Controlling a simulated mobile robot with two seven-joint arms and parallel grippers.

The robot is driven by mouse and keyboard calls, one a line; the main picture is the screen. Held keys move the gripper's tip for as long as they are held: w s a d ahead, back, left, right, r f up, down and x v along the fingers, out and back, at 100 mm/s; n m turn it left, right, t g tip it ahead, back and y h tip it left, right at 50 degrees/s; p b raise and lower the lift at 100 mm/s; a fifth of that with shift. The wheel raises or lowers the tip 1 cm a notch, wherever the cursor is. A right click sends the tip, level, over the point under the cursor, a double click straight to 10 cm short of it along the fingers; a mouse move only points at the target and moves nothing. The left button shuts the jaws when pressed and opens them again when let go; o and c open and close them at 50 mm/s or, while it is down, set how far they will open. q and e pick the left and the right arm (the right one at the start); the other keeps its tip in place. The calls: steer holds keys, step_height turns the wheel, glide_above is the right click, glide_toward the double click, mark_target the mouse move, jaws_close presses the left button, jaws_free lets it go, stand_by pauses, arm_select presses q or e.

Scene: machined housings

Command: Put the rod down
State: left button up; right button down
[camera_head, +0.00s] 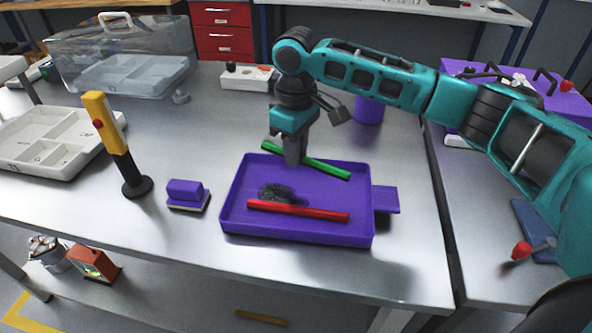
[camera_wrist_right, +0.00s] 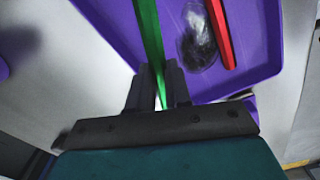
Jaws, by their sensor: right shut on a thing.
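My right gripper (camera_head: 294,162) is shut on a green rod (camera_head: 328,169), which it holds at the back edge of a purple tray (camera_head: 232,198). In the right wrist view the green rod (camera_wrist_right: 149,35) runs between the two fingers (camera_wrist_right: 161,88) and out over the tray (camera_wrist_right: 262,75). I cannot tell whether the rod touches the tray. A red rod (camera_head: 298,211) lies in the front part of the tray, beside a dark, shiny clump (camera_head: 275,192). My left gripper does not show.
A purple block with a pale base (camera_head: 186,195) and a yellow-black post (camera_head: 118,145) stand left of the tray. A purple cup (camera_head: 368,109) stands behind it. A white compartment tray (camera_head: 48,165) lies far left. The tabletop in front of the purple tray is clear.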

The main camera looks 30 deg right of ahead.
mark_target(296, 181)
step_height(296, 181, down, 5)
steer(key=shift+r+b, duration=0.2)
steer(key=shift+b, duration=0.1)
steer(key=shift+f, duration=0.35)
